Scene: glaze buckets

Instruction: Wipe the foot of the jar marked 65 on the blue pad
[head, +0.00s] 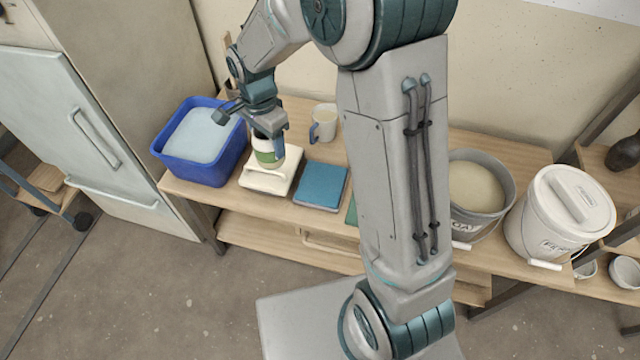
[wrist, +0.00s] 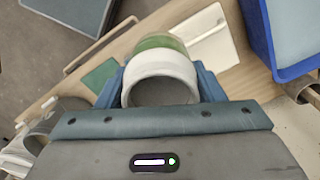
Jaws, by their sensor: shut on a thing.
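My gripper (head: 268,134) is shut on a white jar with a green band (head: 268,154). In the wrist view the jar (wrist: 160,72) sits between the two blue fingers, its pale round rim towards the camera. No number can be read on it. The jar is upright over the cream pad (head: 258,183); I cannot tell whether its foot touches it. The cream pad also shows in the wrist view (wrist: 213,44). The blue pad (head: 322,187) lies flat just right of the cream pad, with nothing on it.
A blue tub (head: 163,155) of pale liquid stands left of the cream pad. A pale mug (head: 327,117) with a blue handle stands behind the blue pad. A green pad (wrist: 99,76) lies beyond it, partly hidden by my arm in the head view. Large buckets (head: 560,215) stand at right.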

